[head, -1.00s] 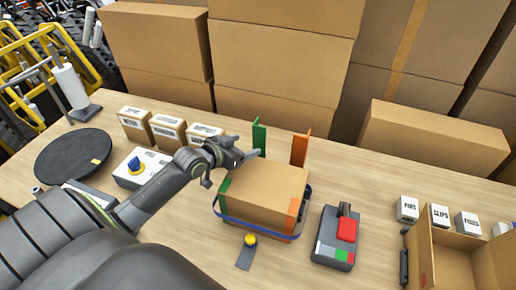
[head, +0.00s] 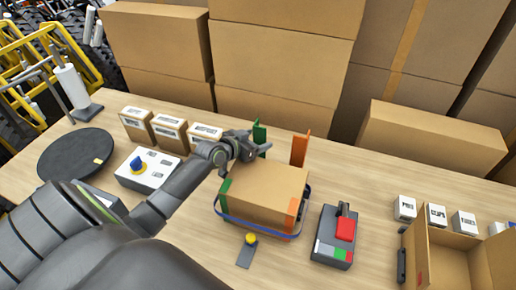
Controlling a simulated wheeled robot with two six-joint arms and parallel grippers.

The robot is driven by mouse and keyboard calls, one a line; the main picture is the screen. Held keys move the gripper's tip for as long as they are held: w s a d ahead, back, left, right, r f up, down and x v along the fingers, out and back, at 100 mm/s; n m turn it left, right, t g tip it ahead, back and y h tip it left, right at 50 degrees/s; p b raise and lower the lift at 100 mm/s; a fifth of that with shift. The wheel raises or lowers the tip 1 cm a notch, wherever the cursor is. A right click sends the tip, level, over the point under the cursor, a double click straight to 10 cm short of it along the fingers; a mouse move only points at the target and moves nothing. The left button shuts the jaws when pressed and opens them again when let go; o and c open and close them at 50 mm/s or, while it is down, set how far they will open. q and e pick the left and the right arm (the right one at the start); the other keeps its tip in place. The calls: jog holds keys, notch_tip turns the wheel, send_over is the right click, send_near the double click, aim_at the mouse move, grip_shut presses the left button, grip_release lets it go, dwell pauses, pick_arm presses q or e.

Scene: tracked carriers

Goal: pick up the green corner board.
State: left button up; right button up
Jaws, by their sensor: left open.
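The green corner board (head: 259,133) stands upright on the table behind the cardboard box (head: 265,190), at the box's far left corner. My left gripper (head: 262,150) is open and close in front of the board, its fingers overlapping the lower part of it in the picture. I cannot tell whether they touch it. The lower part of the board is hidden by the gripper and the box. An orange corner board (head: 300,149) stands upright to the right, behind the box. My right gripper is not in view.
A blue strap (head: 258,230) runs around the box, which has green and orange strips on its front corners. A grey device with a red block (head: 346,229) lies to the right. Small cartons (head: 170,132) stand behind my arm. An open carton (head: 445,262) is at the right.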

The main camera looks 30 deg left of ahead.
pick_arm(q)
jog(key=shift+c, duration=0.2)
jog(key=c, duration=1.3)
